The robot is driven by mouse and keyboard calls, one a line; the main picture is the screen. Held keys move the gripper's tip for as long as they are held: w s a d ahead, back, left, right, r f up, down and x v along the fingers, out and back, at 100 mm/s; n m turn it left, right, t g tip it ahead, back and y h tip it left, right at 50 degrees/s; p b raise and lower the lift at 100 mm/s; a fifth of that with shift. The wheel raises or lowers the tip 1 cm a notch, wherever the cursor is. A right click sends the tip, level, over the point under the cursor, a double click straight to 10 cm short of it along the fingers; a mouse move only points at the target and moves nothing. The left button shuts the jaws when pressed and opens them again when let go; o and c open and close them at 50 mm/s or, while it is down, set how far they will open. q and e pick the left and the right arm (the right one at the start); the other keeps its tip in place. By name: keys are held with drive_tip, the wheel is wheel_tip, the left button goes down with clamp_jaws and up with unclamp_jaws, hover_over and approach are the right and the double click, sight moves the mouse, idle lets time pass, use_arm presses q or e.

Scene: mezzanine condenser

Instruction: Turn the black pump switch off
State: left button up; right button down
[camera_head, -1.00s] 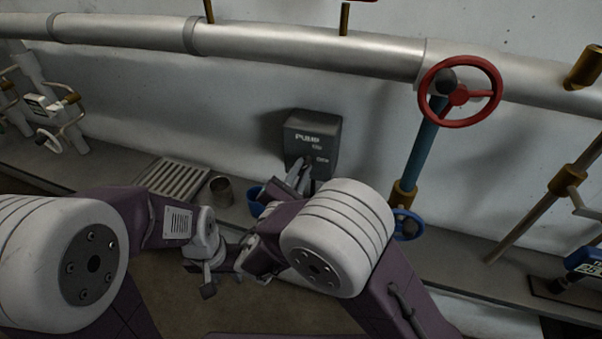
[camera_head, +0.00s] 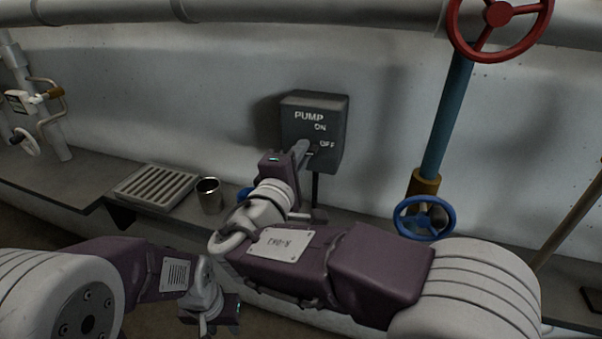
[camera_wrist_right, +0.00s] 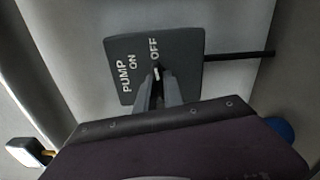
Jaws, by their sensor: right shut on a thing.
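The dark grey pump switch box (camera_head: 313,112) is mounted on the back wall, with PUMP, ON and OFF in white letters. It also shows in the right wrist view (camera_wrist_right: 185,60). My right gripper (camera_head: 306,150) reaches its front; in the wrist view its fingers (camera_wrist_right: 158,80) are shut on the small switch lever (camera_wrist_right: 157,72). A pale bit of the lever shows between the fingertips, close to the word OFF; most of it is hidden. My left gripper (camera_head: 212,312) hangs low at the bottom left, away from the box; its jaws are not clear.
A blue valve wheel (camera_head: 424,217) and a red wheel (camera_head: 499,14) on a blue pipe stand to the right. A metal cup (camera_head: 209,195) and a slotted grate (camera_head: 155,186) are on the ledge to the left. A cable runs down below the box.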

use_arm(q)
drive_tip(key=shift+f+b, duration=1.2)
drive_tip(key=shift+f, duration=0.5)
use_arm(e)
drive_tip(key=shift+f+m, duration=0.2)
drive_tip(key=shift+m, duration=0.7)
drive_tip(key=c, duration=1.5)
unclamp_jaws()
drive_tip(key=shift+r, duration=0.15)
drive_tip(key=shift+o, duration=0.2)
use_arm(q)
drive_tip(key=shift+r, duration=0.25)
use_arm(e)
drive_tip(key=v, duration=0.9)
drive_tip(key=shift+s, duration=0.1)
